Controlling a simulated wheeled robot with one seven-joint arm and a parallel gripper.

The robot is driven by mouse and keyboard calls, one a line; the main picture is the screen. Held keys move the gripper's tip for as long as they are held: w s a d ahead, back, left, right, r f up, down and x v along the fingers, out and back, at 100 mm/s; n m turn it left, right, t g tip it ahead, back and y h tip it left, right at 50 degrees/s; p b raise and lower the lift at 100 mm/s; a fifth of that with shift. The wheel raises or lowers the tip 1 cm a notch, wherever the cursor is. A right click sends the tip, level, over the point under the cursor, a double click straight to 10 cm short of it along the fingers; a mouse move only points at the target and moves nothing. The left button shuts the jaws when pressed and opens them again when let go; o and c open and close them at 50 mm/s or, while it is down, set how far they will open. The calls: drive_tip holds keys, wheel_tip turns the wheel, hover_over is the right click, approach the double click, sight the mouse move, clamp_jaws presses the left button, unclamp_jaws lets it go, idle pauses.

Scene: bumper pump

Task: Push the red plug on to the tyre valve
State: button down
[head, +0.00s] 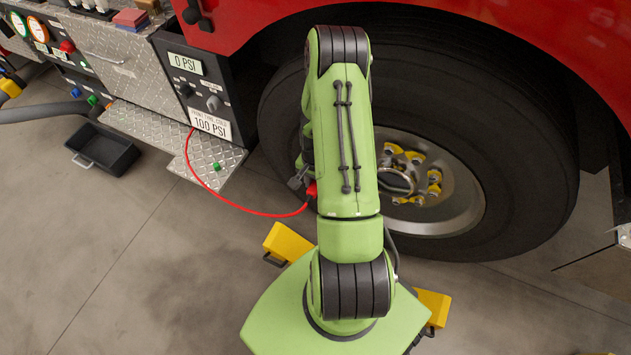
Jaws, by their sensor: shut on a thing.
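The red plug (311,191) shows at the left edge of my green arm, at the end of a thin red hose (243,208). My gripper (300,184) shows only as a small dark grey part beside the plug and is shut on it. The rest of the gripper is hidden behind my arm. The big black tyre (480,110) stands behind the arm, with a silver wheel rim (452,205) and yellow-marked nuts around its hub. I cannot make out the tyre valve; my arm covers the left part of the wheel. Whether the plug touches anything on the wheel cannot be seen.
The hose runs to a panel reading 0 PSI (186,63) and 100 PSI (210,125). A small green cap (217,167) lies on the metal step (228,155). A black tray (105,148) and yellow chocks (288,242) are on the floor.

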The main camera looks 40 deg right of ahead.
drive_tip(key=shift+w+d, duration=0.1)
drive_tip(key=shift+d, duration=0.3)
drive_tip(key=c, duration=0.7)
unclamp_jaws()
drive_tip(key=shift+c, duration=0.2)
wheel_tip(320, 180, up, 16)
drive_tip(key=p, duration=0.4)
drive_tip(key=shift+f, duration=0.1)
